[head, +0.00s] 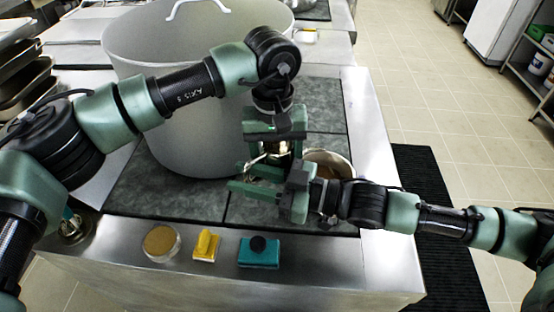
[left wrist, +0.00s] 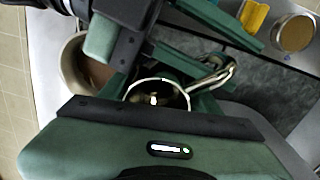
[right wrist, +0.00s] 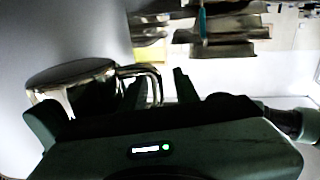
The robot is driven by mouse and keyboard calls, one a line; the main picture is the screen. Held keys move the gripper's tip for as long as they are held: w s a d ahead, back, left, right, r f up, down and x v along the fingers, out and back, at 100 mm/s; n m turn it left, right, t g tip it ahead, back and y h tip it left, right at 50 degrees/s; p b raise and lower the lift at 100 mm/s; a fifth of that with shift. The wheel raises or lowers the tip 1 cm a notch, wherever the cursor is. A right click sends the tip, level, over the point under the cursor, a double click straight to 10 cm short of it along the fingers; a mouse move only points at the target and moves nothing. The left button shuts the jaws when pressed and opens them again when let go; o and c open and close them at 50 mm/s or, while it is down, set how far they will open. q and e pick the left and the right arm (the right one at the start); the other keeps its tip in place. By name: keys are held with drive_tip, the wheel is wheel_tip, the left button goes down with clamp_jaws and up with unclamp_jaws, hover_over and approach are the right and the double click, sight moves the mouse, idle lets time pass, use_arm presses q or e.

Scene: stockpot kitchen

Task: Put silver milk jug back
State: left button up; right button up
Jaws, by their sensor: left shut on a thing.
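The silver milk jug (head: 272,150) is between my two grippers above the dark stone surface, mostly hidden by them in the head view. My left gripper (head: 272,140) points down and is shut on it. In the left wrist view its round rim (left wrist: 158,82) and curved handle (left wrist: 212,74) show. My right gripper (head: 250,180) reaches in from the right, just in front of the jug, with its fingers apart. In the right wrist view the jug (right wrist: 75,78) and its handle lie beyond and between the spread fingers (right wrist: 120,105). Contact with the right fingers cannot be told.
A big grey stockpot (head: 180,110) stands behind my left gripper. A small pot with brown contents (head: 335,160) stands close on the right. A round tan-topped dish (head: 162,242), a yellow block (head: 206,246) and a teal block with a black knob (head: 259,254) line the front edge.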

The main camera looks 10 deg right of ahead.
use_arm(q)
drive_tip(key=shift+s, duration=0.15)
use_arm(e)
drive_tip(key=shift+w+d+f, duration=0.1)
drive_tip(key=shift+w+d, duration=0.1)
